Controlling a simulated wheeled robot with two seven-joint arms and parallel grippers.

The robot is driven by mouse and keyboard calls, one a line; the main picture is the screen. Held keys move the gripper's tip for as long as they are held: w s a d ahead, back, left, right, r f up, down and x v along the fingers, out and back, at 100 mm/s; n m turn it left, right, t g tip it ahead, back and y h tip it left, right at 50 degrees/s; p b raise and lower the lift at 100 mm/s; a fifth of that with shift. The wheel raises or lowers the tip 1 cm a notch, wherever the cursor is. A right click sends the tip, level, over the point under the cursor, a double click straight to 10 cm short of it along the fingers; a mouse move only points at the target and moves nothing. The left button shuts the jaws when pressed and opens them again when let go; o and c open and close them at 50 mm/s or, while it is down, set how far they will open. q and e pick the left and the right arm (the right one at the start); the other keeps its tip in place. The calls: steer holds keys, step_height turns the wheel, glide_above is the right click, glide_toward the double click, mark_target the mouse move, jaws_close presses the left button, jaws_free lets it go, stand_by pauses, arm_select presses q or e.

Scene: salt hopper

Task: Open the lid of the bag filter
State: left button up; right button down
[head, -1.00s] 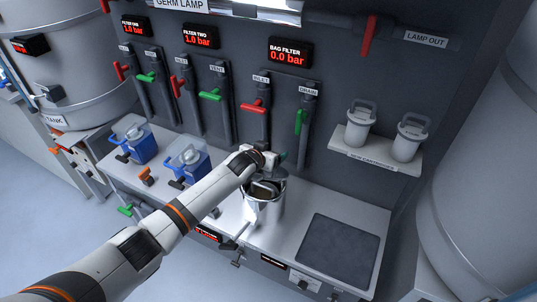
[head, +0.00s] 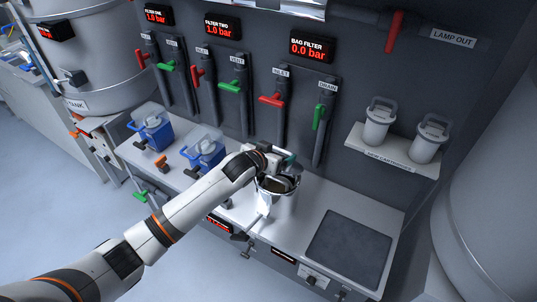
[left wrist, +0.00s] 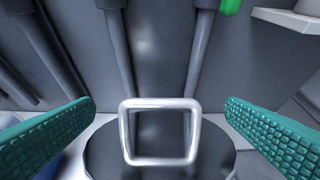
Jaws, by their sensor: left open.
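The bag filter (head: 279,207) is a shiny metal vessel on the light bench, below the bag filter pressure display. Its lid (left wrist: 105,152) is dark and round, with a squared metal bar handle (left wrist: 160,103) standing up from it. In the head view my left gripper (head: 280,165) is over the top of the vessel and hides part of the lid. In the left wrist view the gripper's green ribbed fingers (left wrist: 160,132) are spread wide, one on each side of the handle, with clear gaps. The lid looks shut. My right gripper is out of view.
The bag filter display (head: 312,46) reads 0.0 bar. The red inlet handle (head: 271,99) and green drain handle (head: 318,117) are on the wall behind. Two blue-based units (head: 204,152) stand left. A dark mat (head: 348,248) lies right. New cartridges (head: 379,125) sit on a shelf.

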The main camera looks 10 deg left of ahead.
arm_select(q)
steer(key=shift+v, duration=1.9)
steer(key=shift+w, duration=0.1)
steer(key=shift+c, duration=0.2)
